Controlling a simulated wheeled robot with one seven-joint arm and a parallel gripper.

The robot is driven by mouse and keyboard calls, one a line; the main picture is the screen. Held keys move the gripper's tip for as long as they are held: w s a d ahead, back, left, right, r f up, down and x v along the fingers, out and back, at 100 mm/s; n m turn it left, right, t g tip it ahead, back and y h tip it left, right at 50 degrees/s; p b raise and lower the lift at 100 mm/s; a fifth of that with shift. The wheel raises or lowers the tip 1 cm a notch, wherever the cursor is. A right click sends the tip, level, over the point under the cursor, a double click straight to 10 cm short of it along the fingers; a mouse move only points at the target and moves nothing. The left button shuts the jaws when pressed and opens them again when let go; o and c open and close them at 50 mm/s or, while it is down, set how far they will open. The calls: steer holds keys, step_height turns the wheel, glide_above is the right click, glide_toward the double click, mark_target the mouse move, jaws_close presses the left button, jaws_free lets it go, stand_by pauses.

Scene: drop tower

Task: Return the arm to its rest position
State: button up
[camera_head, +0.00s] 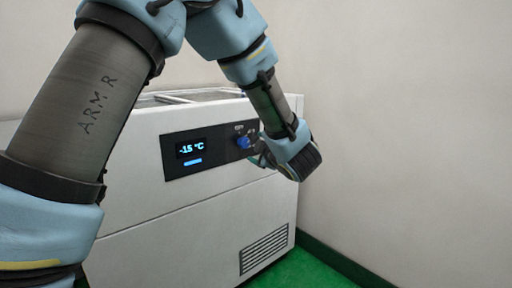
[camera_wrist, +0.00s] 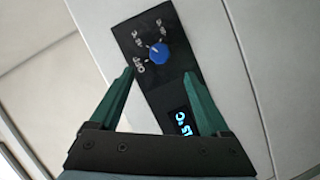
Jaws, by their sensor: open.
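My arm reaches across the head view from the left and top, with my wrist in front of the freezer's control panel. My gripper (camera_wrist: 158,78) shows in the wrist view with its two green fingers apart and nothing between them. A blue knob (camera_wrist: 159,52) on the dark panel lies just beyond the fingertips, apart from them as far as I can tell. The knob also shows in the head view (camera_head: 243,142). The fingers are mostly hidden behind my wrist in the head view.
A white chest freezer (camera_head: 190,225) stands in front of me, its display (camera_head: 190,149) reading -15 °C. It has a vent (camera_head: 264,250) low on its front. A pale wall (camera_head: 410,150) rises at the right. Green floor (camera_head: 305,270) shows at the lower right.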

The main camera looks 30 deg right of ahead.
stand_by(0.3)
steer(key=w+a+f+m+g, duration=0.1)
steer(key=w+a+m, duration=0.1)
steer(key=a, duration=0.3)
steer(key=w+a+f+m+g+h, duration=0.1)
steer(key=w+a+f+m+g, duration=0.1)
steer(key=a, duration=0.3)
steer(key=w+a+f+m+g, duration=0.1)
steer(key=w+a+m+g, duration=0.1)
steer(key=a, duration=0.3)
steer(key=shift+w+a+f+m+h, duration=0.2)
steer(key=shift+w+m+h, duration=0.25)
steer(key=shift+w, duration=0.2)
steer(key=s+a+f+m+g+y, duration=0.2)
steer(key=s+a+f+g, duration=0.2)
steer(key=s+a, duration=0.65)
steer(key=s+a+f+m+g+y, duration=0.25)
steer(key=s+a+g, duration=0.25)
steer(key=a, duration=1.1)
step_height(320, 180, up, 30)
steer(key=p, duration=3.1)
steer(key=shift+s+a, duration=0.4)
steer(key=shift+a, duration=0.05)
